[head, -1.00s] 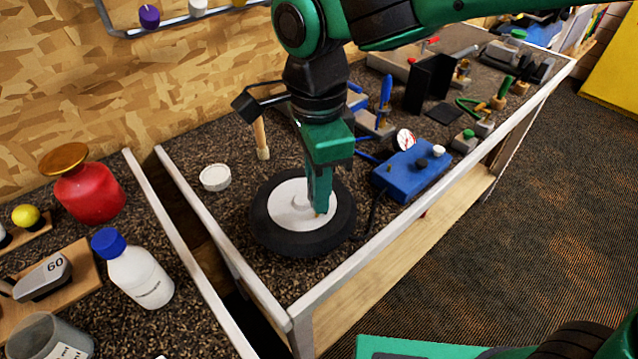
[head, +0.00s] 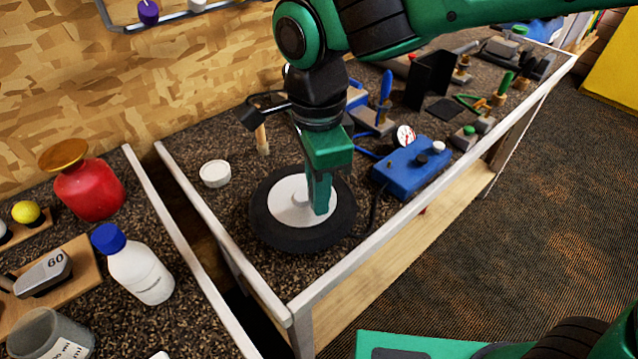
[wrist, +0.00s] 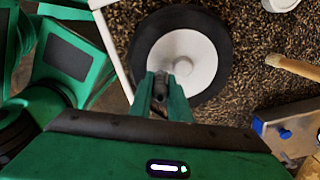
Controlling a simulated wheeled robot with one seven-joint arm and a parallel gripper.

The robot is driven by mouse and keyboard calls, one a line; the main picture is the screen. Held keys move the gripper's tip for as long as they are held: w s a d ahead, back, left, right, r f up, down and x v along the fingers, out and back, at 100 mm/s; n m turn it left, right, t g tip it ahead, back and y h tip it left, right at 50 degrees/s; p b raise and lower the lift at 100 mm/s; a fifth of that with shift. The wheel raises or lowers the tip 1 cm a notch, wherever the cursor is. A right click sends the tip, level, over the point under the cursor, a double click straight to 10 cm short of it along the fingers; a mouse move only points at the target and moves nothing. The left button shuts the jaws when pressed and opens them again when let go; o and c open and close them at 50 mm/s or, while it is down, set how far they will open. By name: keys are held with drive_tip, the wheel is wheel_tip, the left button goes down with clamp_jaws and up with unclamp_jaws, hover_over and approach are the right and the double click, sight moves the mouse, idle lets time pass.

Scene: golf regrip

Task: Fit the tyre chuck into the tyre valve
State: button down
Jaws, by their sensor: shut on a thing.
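The tyre (head: 268,228) lies flat on the bench with its white wheel disc (head: 283,189) facing up; it also shows in the wrist view (wrist: 222,45). A raised hub (wrist: 183,66) stands at the disc's middle. My gripper (head: 320,210) points down over the right part of the disc. In the wrist view its fingers are shut on the tyre chuck (wrist: 160,88), a small dark grey piece, seen over the disc's near edge. The tyre valve cannot be made out; the fingers may hide it. Whether the chuck touches the wheel cannot be told.
A blue inflator box (head: 408,172) with a dial gauge (head: 405,136) stands right of the tyre, with a dark hose beside it. The bench's pale edge (head: 350,270) runs in front.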

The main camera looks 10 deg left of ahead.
drive_tip(key=shift+f, duration=0.4)
drive_tip(key=c, duration=1.6)
unclamp_jaws()
wheel_tip(320, 180, up, 11)
drive_tip(key=shift+w+f, duration=0.1)
